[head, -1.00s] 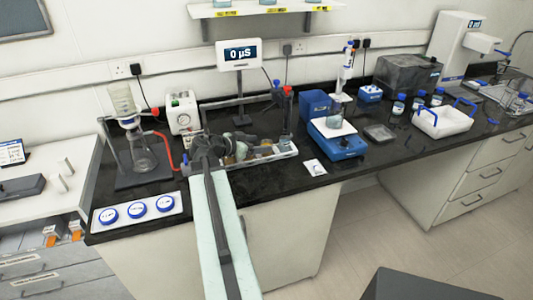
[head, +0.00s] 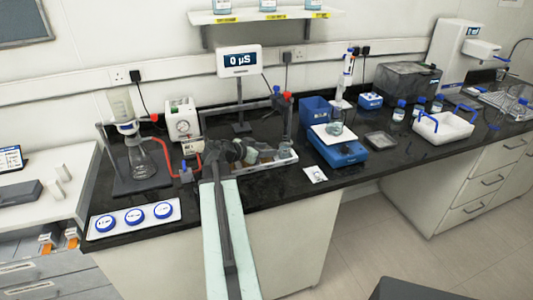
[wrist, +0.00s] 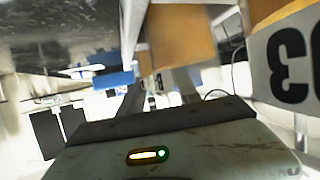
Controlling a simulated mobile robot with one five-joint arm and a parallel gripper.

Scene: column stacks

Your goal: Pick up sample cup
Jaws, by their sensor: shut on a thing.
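A small clear, greyish cup (head: 284,151), which looks like the sample cup, is at the right end of the low white tray (head: 262,168). My gripper (head: 268,152) reaches in from the left and is shut on it, though the contact is small and hard to make out. Whether the cup touches the tray cannot be told. In the wrist view my dark fingers (wrist: 160,88) point away over my gripper body, and the cup is not clear between them. Another cup (head: 335,128) stands on the blue balance (head: 344,152).
A stand with red and blue fittings (head: 283,97) rises behind the tray. A flask stand (head: 140,160) is to the left, and a conductivity display (head: 239,62) behind.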

